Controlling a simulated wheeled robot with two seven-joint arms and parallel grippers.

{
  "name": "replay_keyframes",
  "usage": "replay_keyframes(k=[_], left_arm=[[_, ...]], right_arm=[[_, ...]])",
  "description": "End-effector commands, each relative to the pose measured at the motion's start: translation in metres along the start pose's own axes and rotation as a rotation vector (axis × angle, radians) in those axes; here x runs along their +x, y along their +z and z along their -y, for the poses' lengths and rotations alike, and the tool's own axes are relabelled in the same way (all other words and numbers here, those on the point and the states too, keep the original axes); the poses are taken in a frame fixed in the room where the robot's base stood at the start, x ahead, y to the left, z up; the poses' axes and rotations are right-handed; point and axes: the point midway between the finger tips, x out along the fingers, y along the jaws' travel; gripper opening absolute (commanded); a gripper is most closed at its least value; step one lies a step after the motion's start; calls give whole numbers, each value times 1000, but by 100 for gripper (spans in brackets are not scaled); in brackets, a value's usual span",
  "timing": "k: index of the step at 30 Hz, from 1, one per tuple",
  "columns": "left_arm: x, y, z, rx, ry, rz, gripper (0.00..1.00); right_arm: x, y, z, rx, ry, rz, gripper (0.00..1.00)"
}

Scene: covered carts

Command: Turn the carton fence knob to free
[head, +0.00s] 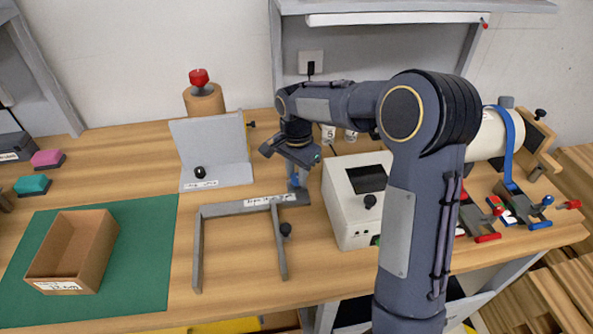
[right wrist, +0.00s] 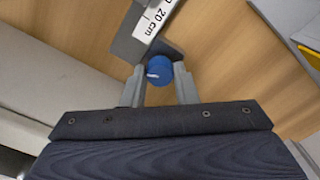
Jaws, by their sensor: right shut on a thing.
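The grey carton fence (head: 198,250) is a U-shaped frame lying on the bench, with a white label on its back bar. In the right wrist view the bar's end (right wrist: 125,42) shows with a label reading "20 cm". A round blue knob (right wrist: 159,69) with a small white mark sits at that end. My right gripper (head: 297,181) points down at the right end of the back bar. Its fingers are shut on the blue knob, one on each side. In the head view the gripper mostly hides the knob. A black knob (head: 286,229) is on the fence's right arm.
An open cardboard box (head: 108,236) stands on a green mat (head: 150,260) at the left. A grey angled plate (head: 215,145) is behind the fence. A white box with a dark screen (head: 340,190) stands close on the right. Bare bench lies inside the fence.

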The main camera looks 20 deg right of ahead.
Motion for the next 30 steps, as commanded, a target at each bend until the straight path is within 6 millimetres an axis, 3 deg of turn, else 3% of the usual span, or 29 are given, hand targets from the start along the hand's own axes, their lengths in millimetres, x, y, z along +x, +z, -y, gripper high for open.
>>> replay_keyframes(k=[30], left_arm=[[-15,-8,-7,0,0,0,36]], right_arm=[[-1,0,0,-964,-1,0,4]])
